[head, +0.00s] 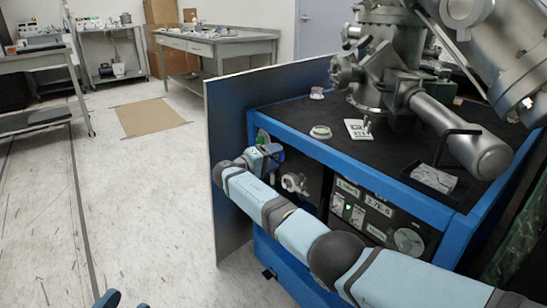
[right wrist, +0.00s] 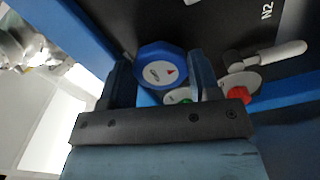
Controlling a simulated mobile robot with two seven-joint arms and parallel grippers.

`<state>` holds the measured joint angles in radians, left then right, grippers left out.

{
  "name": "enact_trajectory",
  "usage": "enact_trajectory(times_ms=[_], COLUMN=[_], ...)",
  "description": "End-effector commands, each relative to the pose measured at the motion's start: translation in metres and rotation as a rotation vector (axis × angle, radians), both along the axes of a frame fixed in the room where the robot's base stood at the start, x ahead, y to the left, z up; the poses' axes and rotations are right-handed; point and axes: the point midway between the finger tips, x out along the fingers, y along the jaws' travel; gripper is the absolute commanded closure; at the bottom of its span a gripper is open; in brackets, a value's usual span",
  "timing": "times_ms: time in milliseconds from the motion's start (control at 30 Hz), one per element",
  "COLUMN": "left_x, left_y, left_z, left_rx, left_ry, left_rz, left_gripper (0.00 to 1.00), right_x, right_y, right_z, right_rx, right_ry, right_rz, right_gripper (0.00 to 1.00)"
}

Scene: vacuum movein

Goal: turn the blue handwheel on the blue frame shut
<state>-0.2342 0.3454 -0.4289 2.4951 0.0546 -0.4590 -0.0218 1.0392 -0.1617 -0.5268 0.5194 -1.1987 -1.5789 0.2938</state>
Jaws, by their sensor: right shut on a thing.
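The blue handwheel (right wrist: 160,66) has a pale round centre label with a small red mark. It lies between the two fingers of my right gripper (right wrist: 161,80) in the right wrist view. In the head view my right gripper (head: 264,155) is at the left front corner of the blue frame (head: 330,155), shut on the handwheel, which is mostly hidden there. A dark blue tip at the bottom left of the head view seems to be part of my left gripper (head: 106,299); its jaws cannot be made out.
A green part (right wrist: 186,101) and a valve with a white handle (right wrist: 280,55) and red part are close to the right finger. A grey metal knob (head: 294,184) and a control panel (head: 375,215) are on the front.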

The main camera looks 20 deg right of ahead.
Motion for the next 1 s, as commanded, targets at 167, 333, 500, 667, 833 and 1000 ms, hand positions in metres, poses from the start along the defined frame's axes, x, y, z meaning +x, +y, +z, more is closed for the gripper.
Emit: enact_trajectory(times_ms=[167,333,500,667,833,1000], left_x=[0.0003,0.0007,0.0008,0.0008,0.0005,0.0003], left_y=[-0.0005,-0.0010,-0.0010,-0.0008,-0.0001,0.0006], left_z=[0.0006,0.0009,0.0008,0.0005,-0.0006,-0.0015], left_rx=[-0.005,-0.009,-0.009,-0.007,-0.001,0.007], left_ry=[0.000,0.001,0.001,0.001,0.001,0.001], left_rz=[0.001,0.003,0.003,0.003,0.001,-0.001], left_gripper=[0.57,0.57,0.57,0.57,0.57,0.57], right_x=[0.0001,0.0004,0.0007,0.0011,0.0015,0.0020], right_y=[0.0011,0.0013,0.0016,0.0019,0.0022,0.0024], right_z=[-0.0007,-0.0012,-0.0016,-0.0019,-0.0022,-0.0027], right_rx=[0.063,0.123,0.186,0.243,0.304,0.366], right_ry=[-0.154,-0.302,-0.451,-0.592,-0.742,-0.891], right_rz=[0.001,0.001,0.001,0.002,0.002,0.002], right_gripper=[0.67,0.67,0.67,0.67,0.67,0.67])
